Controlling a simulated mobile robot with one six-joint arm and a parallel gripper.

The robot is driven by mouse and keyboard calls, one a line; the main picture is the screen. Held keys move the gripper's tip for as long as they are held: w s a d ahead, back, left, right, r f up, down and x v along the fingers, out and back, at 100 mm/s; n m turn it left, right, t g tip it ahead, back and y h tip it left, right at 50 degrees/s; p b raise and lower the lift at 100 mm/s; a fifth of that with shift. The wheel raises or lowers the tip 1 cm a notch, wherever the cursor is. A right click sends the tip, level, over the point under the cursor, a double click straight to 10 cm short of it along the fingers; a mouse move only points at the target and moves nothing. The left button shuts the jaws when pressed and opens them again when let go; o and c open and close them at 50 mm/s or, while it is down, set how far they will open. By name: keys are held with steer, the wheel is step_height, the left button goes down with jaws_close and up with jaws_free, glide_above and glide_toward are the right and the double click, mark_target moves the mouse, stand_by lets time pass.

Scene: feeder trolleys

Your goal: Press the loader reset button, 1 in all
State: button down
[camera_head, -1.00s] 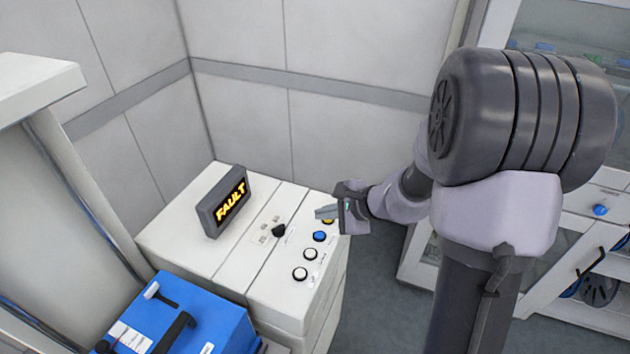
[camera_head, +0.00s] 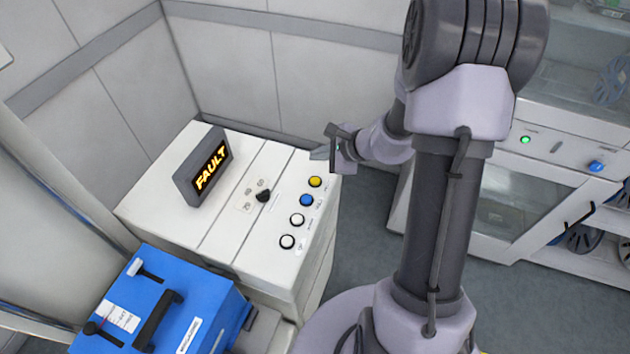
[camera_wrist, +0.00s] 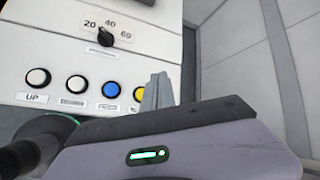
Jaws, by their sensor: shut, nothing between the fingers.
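A white console (camera_head: 222,235) carries a row of round buttons: yellow (camera_head: 315,182), blue (camera_head: 306,200), white (camera_head: 297,219) and another white (camera_head: 287,241). In the wrist view the end white button (camera_wrist: 38,78) is labelled "UP"; the other labels are too blurred to read, so I cannot tell which is the reset. A display (camera_head: 208,170) on the console shows "FAULT" in lit yellow letters. My gripper (camera_head: 318,154) is shut and empty, just beyond the yellow button at the console's far right corner. In the wrist view its fingertips (camera_wrist: 158,88) partly hide the yellow button (camera_wrist: 140,92).
A black knob (camera_head: 263,196) with a 20-40-60 scale sits beside the buttons. A blue case (camera_head: 210,305) stands in front of the console. Walls close in behind. At right, another cabinet has a green light (camera_head: 525,140) and a blue knob (camera_head: 596,166).

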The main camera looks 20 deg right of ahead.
steer(key=b, duration=0.5)
glide_above(318, 182)
step_height(318, 182, down, 7)
steer(key=shift+r, duration=0.15)
steer(key=shift+f, duration=0.35)
stand_by(1.2)
steer(key=shift+f+b, duration=0.4)
steer(key=shift+b, duration=0.5)
steer(key=shift+f+b, duration=0.4)
steer(key=shift+b, duration=0.15)
steer(key=shift+r, duration=0.15)
stand_by(0.3)
steer(key=shift+r+p, duration=0.5)
steer(key=shift+r, duration=0.25)
steer(key=shift+r+p, duration=1.65)
steer(key=shift+r, duration=0.8)
